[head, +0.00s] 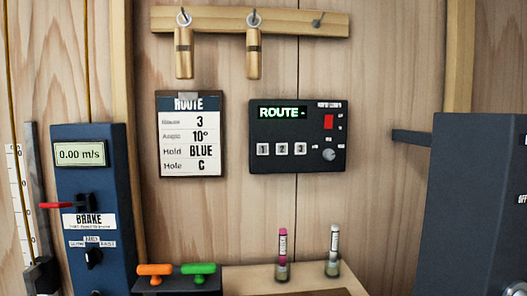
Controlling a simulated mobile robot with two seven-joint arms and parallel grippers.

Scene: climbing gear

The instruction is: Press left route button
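The route panel (340,152) is a dark box on the wooden wall, right of the middle. Its display (281,112) reads "ROUTE -" in green. Below the display are three white buttons in a row: the left button marked 1 (262,149), the middle button marked 2 (281,149) and the right button marked 3 (300,148). The panel also has a red rocker or light (328,121) and a grey round knob (329,155). Nothing covers the buttons. Neither of my grippers shows in the head view.
A route card (190,135) hangs left of the panel, listing 3, 10°, BLUE and C. Above, a wooden rail (215,20) holds two hanging brass-coloured pieces. A blue brake box (80,190) stands left, a dark cabinet (470,210) right. Two vials stand on a shelf (260,275) below.

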